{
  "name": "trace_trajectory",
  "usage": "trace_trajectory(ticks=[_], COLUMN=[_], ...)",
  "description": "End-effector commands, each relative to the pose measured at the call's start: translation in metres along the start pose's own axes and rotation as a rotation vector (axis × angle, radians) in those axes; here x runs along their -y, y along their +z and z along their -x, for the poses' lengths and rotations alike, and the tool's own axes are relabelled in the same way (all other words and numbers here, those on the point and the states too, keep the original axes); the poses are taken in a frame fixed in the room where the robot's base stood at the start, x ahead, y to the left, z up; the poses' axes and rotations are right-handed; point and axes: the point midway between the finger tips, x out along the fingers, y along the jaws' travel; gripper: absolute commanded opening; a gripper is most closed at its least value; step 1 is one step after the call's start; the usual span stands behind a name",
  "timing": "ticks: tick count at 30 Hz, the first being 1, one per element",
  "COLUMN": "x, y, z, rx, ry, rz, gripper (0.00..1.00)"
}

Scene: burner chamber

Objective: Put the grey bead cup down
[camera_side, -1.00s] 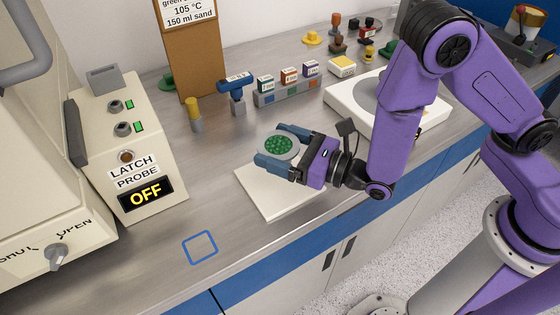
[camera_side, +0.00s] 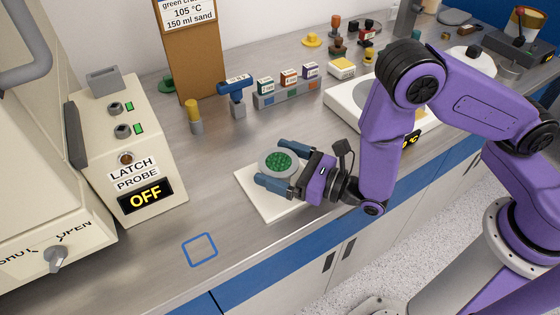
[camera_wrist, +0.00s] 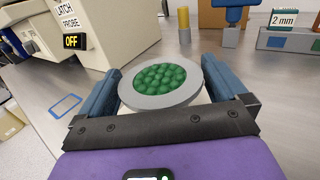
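The grey bead cup (camera_side: 278,164), a round grey-rimmed cup full of green beads, stands upright on the white square pad (camera_side: 258,201) on the bench. My gripper (camera_side: 271,162) is low over the pad, with its two blue fingers spread on either side of the cup. In the wrist view the cup (camera_wrist: 160,100) sits between the fingers (camera_wrist: 160,70), which look apart from its wall. The cup's underside is hidden, so its contact with the pad is not directly visible.
A blue square outline (camera_side: 200,249) marks the bare bench at front left. The beige control box (camera_side: 130,150) reading OFF stands left. Behind the pad are a blue-topped post (camera_side: 237,92) and a rack of small labelled boxes (camera_side: 287,93). A white scale (camera_side: 350,100) stands behind right.

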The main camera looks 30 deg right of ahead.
Motion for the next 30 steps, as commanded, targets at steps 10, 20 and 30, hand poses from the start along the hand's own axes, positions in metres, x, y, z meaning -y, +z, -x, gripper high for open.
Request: trace_trajectory(ticks=[10, 20, 30], x=[0.0, -0.001, -0.001], y=[0.004, 0.003, 0.002], z=[0.002, 0.063, 0.109], rx=[0.0, -0.003, -0.004], ry=[0.001, 0.007, 0.004], rz=[0.0, 0.007, 0.003], gripper=[1.0, 1.0, 1.0])
